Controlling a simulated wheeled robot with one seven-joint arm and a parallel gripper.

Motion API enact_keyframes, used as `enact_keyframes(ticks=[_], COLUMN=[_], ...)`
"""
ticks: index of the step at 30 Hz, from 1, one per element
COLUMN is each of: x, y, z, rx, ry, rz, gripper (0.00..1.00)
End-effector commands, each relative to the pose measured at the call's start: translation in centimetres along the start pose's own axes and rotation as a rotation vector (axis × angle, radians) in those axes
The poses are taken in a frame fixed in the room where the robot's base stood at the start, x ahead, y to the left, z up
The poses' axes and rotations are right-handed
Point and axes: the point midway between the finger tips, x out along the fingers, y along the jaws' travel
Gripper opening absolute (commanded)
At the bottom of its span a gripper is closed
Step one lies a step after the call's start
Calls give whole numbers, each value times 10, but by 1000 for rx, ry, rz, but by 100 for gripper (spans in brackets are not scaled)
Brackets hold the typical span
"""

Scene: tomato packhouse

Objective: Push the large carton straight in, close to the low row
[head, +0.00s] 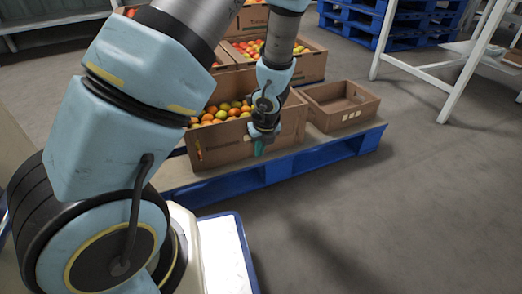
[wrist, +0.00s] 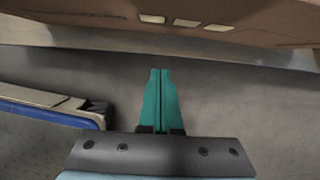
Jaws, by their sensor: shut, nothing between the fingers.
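The large carton (head: 222,150) is brown cardboard, filled with red, orange and green tomatoes, and stands at the front of a blue pallet. My gripper (head: 259,149) is in front of its near wall, pointing down, and covers part of that wall. In the wrist view its teal fingers (wrist: 161,72) are together with nothing between them. A brown carton wall with three pale marks (wrist: 245,20) crosses the top of that view; a gap shows between it and the fingertips in the picture, but contact cannot be judged. Lower tomato cartons (head: 313,66) stand behind the large carton.
A small empty carton (head: 342,113) stands on the pallet (head: 290,167) right of the large one. Blue pallets (head: 385,20) are stacked at the back. A white-legged table (head: 460,80) is at right. The floor at front right is clear.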

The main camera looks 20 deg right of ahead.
Motion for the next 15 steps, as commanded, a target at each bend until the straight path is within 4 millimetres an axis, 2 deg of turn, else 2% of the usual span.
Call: enact_keyframes(ticks=[1, 6, 8, 15], x=[14, 36, 29, 36], y=[0, 0, 1, 0], z=[-1, -1, 11, 34], rx=[0, 0, -5, -1], ry=[-1, 0, -1, 0], rz=[1, 0, 1, 0], gripper=[0, 0, 0, 0])
